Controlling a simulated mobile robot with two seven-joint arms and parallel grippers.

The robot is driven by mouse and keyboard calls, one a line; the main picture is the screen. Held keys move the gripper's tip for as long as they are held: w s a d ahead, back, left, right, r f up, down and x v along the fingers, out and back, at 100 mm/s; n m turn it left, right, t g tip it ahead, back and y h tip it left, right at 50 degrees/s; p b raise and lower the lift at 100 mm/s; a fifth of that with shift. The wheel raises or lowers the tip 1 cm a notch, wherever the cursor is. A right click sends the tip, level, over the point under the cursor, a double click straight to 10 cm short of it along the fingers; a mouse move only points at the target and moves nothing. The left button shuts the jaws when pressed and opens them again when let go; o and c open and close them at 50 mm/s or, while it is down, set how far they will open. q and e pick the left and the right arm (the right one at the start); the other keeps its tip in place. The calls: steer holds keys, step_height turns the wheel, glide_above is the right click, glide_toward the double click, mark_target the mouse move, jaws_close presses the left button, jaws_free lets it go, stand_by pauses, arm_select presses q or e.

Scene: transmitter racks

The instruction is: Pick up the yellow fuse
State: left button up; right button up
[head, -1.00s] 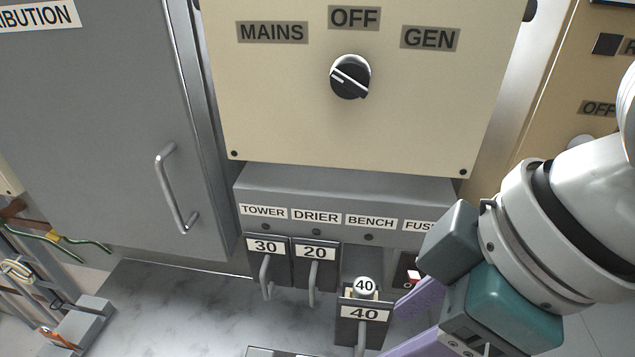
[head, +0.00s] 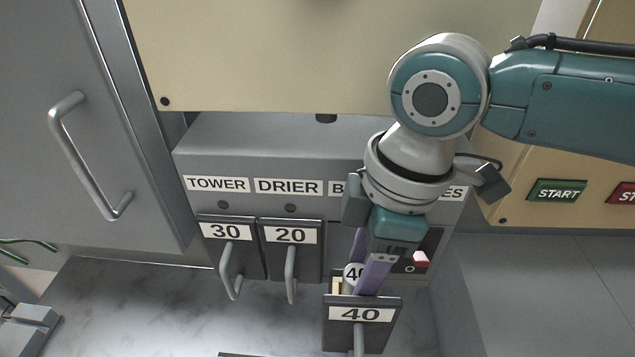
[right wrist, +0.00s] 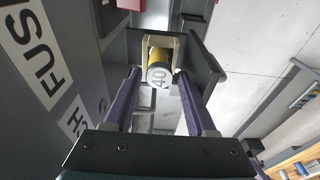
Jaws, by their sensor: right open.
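The yellow fuse (right wrist: 159,68) is a small cylinder with a pale end cap marked 40. It sits in the clips of the pulled-out fuse carrier labelled 40 (head: 360,315). In the head view only part of its cap (head: 349,273) shows, behind my right gripper's finger. My right gripper (head: 366,289) is open, with purple fingers pointing down at the fuse. In the right wrist view the open fingers (right wrist: 158,72) lie to the left and right of the fuse, with gaps on both sides. My left gripper is not in view.
Fuse carriers labelled 30 (head: 226,232) and 20 (head: 290,236) with handles stand to the left in the grey fuse panel (head: 270,150). A grey cabinet door with a handle (head: 88,165) is at far left.

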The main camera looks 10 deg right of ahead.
step_height(320, 180, down, 2)
steer(key=shift+a+f, duration=0.1)
steer(key=shift+a, duration=0.05)
steer(key=shift+c, duration=0.2)
jaws_close()
